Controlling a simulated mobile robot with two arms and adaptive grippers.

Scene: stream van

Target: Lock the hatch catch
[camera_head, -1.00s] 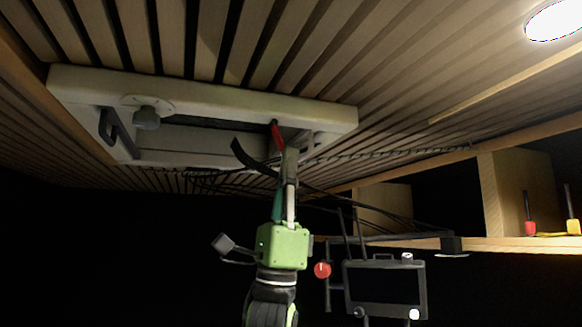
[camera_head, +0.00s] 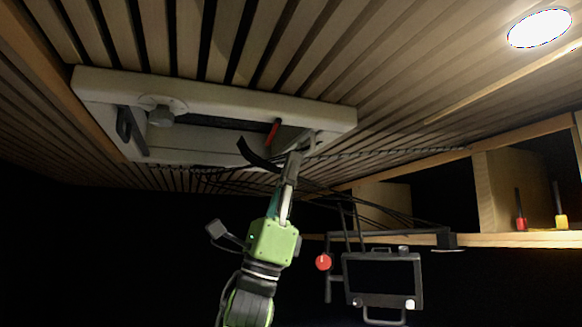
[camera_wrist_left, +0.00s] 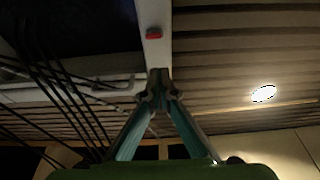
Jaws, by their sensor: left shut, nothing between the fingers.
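The hatch (camera_head: 220,98) is a pale frame set in the slatted ceiling, with a dark opening. Its red catch lever (camera_head: 272,132) sits at the frame's right part, its lower end slanting down to the left. In the left wrist view the red catch (camera_wrist_left: 153,34) shows end-on on the pale frame, beyond my fingertips. My left gripper (camera_head: 295,156) is shut and empty, just below and right of the lever, apart from it in the picture. In the wrist view its fingertips (camera_wrist_left: 158,78) meet in front of the frame. My right gripper is not in view.
A round grey knob (camera_head: 160,115) sits on the hatch frame's left part. Dark cables hang behind my left gripper. A monitor (camera_head: 382,280) with a red knob (camera_head: 323,262) beside it hangs below. A wooden shelf (camera_head: 520,240) holds tools at right.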

